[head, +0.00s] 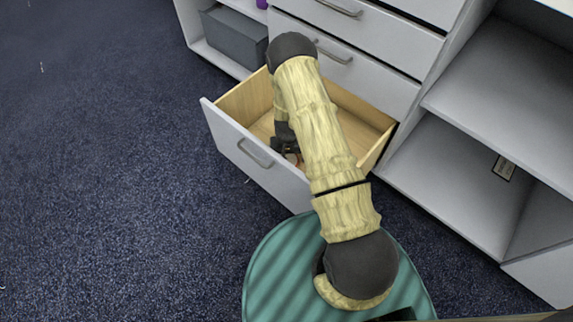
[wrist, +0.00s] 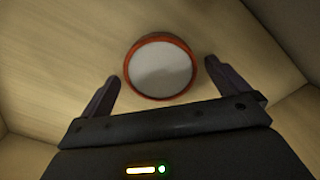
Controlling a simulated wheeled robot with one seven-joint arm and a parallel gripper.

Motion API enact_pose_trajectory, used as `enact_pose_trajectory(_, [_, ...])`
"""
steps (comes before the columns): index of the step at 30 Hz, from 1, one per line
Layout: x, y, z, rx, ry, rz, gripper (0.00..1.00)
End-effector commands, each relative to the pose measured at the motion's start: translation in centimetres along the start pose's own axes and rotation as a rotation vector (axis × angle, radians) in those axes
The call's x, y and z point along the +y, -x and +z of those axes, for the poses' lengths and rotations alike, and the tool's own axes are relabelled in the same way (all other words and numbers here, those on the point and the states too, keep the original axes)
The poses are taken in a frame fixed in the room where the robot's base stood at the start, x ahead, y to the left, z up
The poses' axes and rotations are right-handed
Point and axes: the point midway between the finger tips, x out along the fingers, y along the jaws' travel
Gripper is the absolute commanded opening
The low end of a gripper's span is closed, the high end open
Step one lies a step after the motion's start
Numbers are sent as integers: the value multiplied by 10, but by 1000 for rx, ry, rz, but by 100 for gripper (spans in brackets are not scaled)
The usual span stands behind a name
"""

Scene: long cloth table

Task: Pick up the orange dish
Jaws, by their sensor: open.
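The orange dish (wrist: 129,71) is round, with an orange rim and a pale grey inside. It lies on the wooden floor of the open drawer in the wrist view. My gripper (wrist: 160,82) is open above the drawer floor, one finger to each side of the dish. The dish sits between and slightly ahead of the fingertips, and I cannot tell how high the fingers are over it. In the head view my gripper (head: 288,150) reaches down into the drawer, and my arm hides most of the dish there.
The open drawer (head: 240,150) has a white front and wooden walls close around my gripper. Closed drawers (head: 385,50) are above it. Open shelves (head: 455,180) stand to the right, and a grey box (head: 235,38) sits on a shelf at the back left. Blue carpet is clear at left.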

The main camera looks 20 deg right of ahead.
Motion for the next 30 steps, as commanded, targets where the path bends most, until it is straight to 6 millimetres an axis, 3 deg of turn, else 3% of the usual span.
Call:
enact_pose_trajectory(3, [0,-11,0,0,1,0,100])
enact_pose_trajectory(19, [0,-9,0,0,1,0,100])
enact_pose_trajectory(28, [0,-9,0,0,0,0,43])
enact_pose_trajectory(30, [0,-8,-1,1,0,0,38])
